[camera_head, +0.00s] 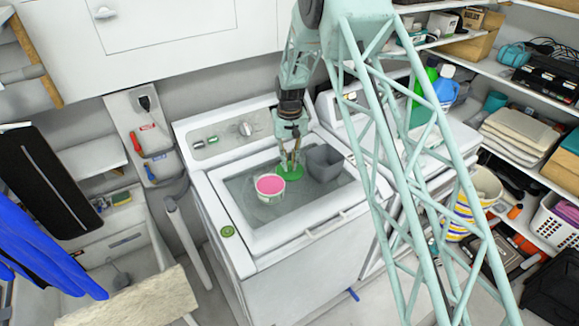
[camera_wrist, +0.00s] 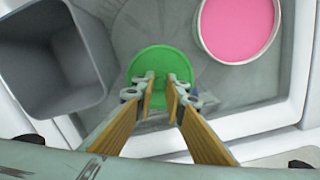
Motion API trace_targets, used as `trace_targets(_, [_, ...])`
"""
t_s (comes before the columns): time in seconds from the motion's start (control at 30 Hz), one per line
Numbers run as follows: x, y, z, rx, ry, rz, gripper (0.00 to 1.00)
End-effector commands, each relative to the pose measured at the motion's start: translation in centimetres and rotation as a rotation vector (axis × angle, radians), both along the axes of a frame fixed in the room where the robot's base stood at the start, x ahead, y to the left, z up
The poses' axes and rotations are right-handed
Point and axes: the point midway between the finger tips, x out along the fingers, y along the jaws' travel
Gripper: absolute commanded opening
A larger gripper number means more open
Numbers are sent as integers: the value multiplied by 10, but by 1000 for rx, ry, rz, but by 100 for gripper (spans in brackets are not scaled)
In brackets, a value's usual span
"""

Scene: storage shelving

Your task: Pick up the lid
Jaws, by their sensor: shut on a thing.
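The lid (camera_head: 291,171) is a green disc on the glass top of the white washing machine, between a pink-topped white tub and a grey bin. It also shows in the wrist view (camera_wrist: 160,62), partly covered by the fingers. My gripper (camera_head: 290,160) reaches down from above onto the lid. In the wrist view my gripper (camera_wrist: 163,88) has its two fingers close together over the lid's middle, shut on it. The exact part pinched is hidden by the fingertips. I cannot tell whether the lid is clear of the glass.
The pink-topped tub (camera_head: 270,187) stands close to the lid on one side. The grey bin (camera_head: 324,162) stands close on the other. The washing machine's control panel (camera_head: 222,133) rises behind. A small green round piece (camera_head: 227,231) lies on the machine's front left corner.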

Motion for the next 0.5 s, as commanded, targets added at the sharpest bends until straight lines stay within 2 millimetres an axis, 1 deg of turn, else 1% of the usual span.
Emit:
trace_targets(0.03, [1, 0, 6, 0, -1, 0, 4])
trace_targets(0.17, [0, -1, 20, 0, 0, -2, 4])
trace_targets(0.23, [-1, -2, 15, -2, -12, -2, 4])
trace_targets(0.5, [-3, -5, 13, -7, -75, -5, 4])
